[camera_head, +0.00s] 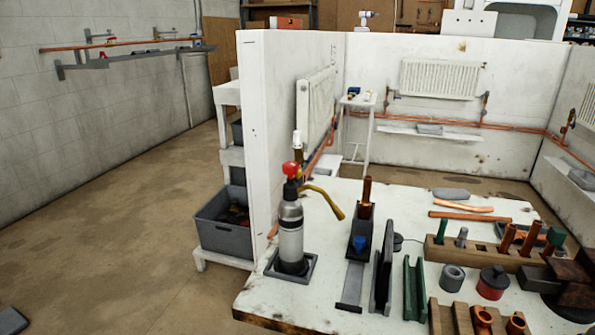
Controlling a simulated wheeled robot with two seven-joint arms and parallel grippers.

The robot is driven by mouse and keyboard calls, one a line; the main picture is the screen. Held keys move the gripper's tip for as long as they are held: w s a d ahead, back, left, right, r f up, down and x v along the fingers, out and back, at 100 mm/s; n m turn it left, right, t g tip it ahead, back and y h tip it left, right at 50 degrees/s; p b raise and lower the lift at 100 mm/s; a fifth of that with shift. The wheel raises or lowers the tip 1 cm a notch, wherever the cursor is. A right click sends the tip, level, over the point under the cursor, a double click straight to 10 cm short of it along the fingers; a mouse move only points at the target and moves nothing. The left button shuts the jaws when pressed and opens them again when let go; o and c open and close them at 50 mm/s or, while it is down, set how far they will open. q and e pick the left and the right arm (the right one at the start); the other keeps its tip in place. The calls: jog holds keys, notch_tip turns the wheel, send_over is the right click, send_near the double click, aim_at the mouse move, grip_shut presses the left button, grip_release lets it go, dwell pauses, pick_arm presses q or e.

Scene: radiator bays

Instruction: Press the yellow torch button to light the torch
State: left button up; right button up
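The torch (291,232) stands upright in a dark square holder (271,266) at the left of the white bench. It has a grey cylinder, a black head and a red knob (290,169) on top. A curved yellow-brass burner tube (324,200) reaches right from its head toward an upright copper pipe (367,190). No flame shows at the tube's end. I cannot make out a separate yellow button. Neither of my grippers can be made out in this view.
The copper pipe stands in a dark clamp (361,232) with a blue knob. Green and dark channels (415,288), a wooden rack (475,255), a red-and-black tin (492,283) and dark brown blocks (577,296) crowd the bench's right. A white partition (251,140) rises close behind the torch.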

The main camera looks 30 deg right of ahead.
grip_shut()
dwell(1.7)
